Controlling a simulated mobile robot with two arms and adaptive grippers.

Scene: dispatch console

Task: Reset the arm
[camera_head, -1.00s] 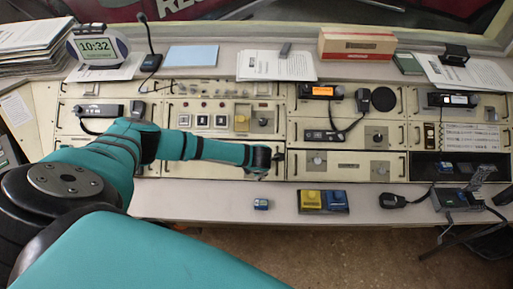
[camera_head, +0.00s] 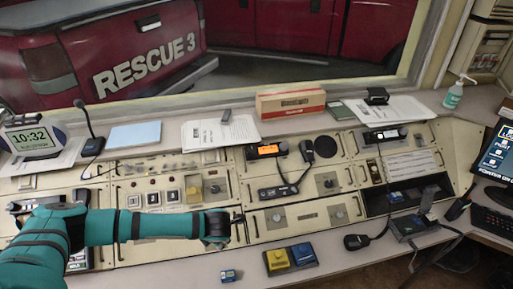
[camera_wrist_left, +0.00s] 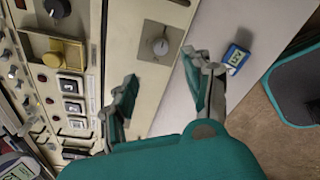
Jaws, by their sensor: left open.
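My left arm comes in from the left in the head view, and its gripper (camera_head: 236,218) is over the lower front panels of the console (camera_head: 135,249). In the left wrist view my left gripper (camera_wrist_left: 162,92) is open, its fingers apart with nothing between them. A knob panel (camera_wrist_left: 145,58) lies beyond the fingertips. A small blue device with a pale display (camera_head: 229,275) lies on the desk edge below the gripper; it also shows in the left wrist view (camera_wrist_left: 236,58), right of the fingers. My right gripper is not in view.
A radio with a handset (camera_head: 410,226) is at the right. A carton (camera_head: 290,100), papers and a clock (camera_head: 34,138) line the back. The ledge between the small device and the yellow box is bare.

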